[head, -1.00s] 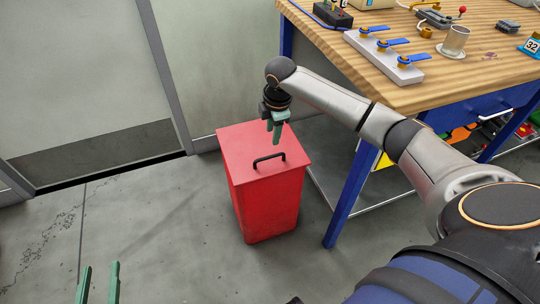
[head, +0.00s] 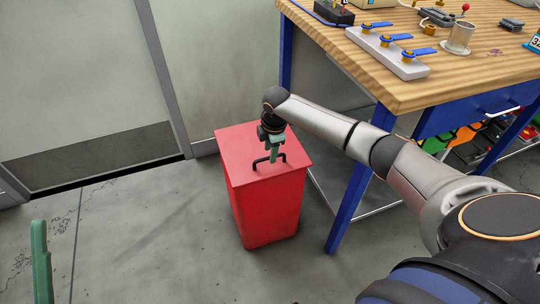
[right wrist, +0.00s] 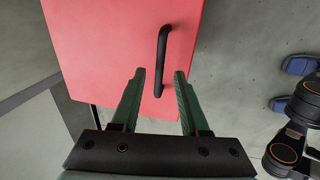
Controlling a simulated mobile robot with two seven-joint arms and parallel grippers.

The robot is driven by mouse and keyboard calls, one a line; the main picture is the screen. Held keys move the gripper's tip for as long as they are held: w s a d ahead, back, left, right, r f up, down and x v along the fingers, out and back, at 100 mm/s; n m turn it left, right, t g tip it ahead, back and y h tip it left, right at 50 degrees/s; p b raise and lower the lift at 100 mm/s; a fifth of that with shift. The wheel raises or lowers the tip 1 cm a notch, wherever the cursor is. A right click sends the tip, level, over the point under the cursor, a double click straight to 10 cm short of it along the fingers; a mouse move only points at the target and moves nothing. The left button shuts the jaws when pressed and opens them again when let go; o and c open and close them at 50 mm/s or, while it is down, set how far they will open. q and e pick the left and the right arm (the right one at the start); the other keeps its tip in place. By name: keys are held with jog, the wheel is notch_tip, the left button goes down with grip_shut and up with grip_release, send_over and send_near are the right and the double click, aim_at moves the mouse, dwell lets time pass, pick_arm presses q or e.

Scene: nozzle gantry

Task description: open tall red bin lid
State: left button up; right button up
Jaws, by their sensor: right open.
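The tall red bin (head: 268,208) stands on the floor beside the workbench, with its flat red lid (head: 240,152) shut. A black bar handle (head: 268,162) is on the lid near its front edge; it also shows in the right wrist view (right wrist: 162,62). My right gripper (head: 273,158) is over the lid at the handle, pointing down. In the right wrist view my right gripper (right wrist: 160,75) is open, and the handle lies ahead of and partly between its green fingers. I cannot tell that either finger touches it. A green finger of my left gripper (head: 40,262) shows at the lower left.
A wooden workbench (head: 440,85) with blue legs stands right of the bin, close to my right arm. It holds a block with blue-handled valves (head: 388,50) and a cup (head: 459,37). A wall is behind the bin; the floor (head: 150,240) to the left is clear.

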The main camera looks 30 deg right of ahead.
pick_arm(q)
jog(key=shift+s+d+r+m+h, duration=0.2)
jog(key=shift+s+r+m+h, duration=1.05)
jog(key=shift+h, duration=0.25)
pick_arm(e)
jog(key=shift+w+f, duration=0.2)
jog(key=shift+f, duration=0.6)
grip_shut()
pick_arm(q)
jog(key=shift+w, duration=0.1)
